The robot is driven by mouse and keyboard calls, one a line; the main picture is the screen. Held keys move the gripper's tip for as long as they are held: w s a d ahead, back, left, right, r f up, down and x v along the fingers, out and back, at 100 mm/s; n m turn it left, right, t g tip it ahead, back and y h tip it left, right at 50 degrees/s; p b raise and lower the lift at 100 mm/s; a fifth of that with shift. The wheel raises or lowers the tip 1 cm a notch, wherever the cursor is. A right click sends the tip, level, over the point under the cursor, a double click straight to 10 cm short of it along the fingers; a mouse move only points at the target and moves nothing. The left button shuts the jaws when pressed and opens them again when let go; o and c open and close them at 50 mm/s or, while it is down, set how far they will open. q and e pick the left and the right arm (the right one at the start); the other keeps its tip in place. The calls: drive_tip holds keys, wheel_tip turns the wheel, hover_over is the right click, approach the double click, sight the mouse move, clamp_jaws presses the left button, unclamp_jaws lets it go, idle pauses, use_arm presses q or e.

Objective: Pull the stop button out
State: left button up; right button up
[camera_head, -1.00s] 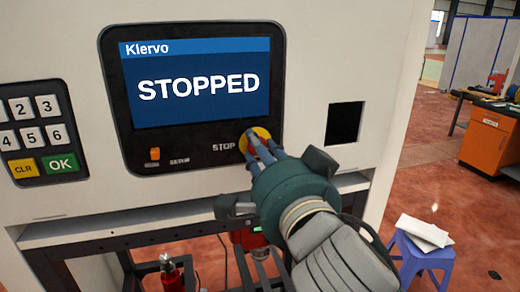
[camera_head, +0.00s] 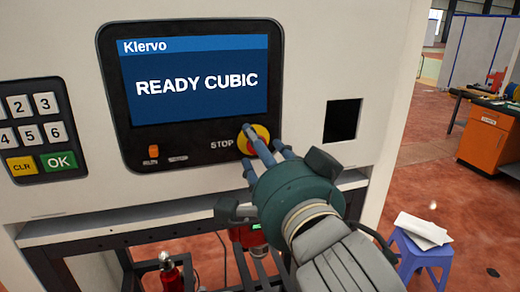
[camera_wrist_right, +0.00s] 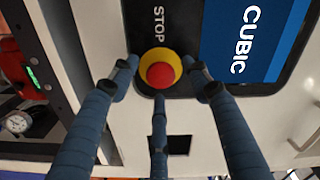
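The stop button (camera_head: 254,139) is a red knob on a yellow round base, right of the word STOP on the dispenser's black panel. It also shows in the right wrist view (camera_wrist_right: 160,75). The screen (camera_head: 195,85) above it reads READY CUBIC. My right gripper (camera_head: 265,143) is in front of the button. In the right wrist view its three blue fingers (camera_wrist_right: 160,84) stand spread around the button, with small gaps and no clear grip on the red knob. My left gripper is not in view.
A keypad (camera_head: 38,130) is on the left of the dispenser front, and a dark square opening (camera_head: 342,120) is right of the panel. A ledge (camera_head: 100,222) runs below. A purple stool (camera_head: 420,255) with papers stands at the lower right.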

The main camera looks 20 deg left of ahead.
drive_tip(key=v, duration=0.7)
drive_tip(key=shift+s+d, duration=0.15)
drive_tip(key=shift+s, duration=0.1)
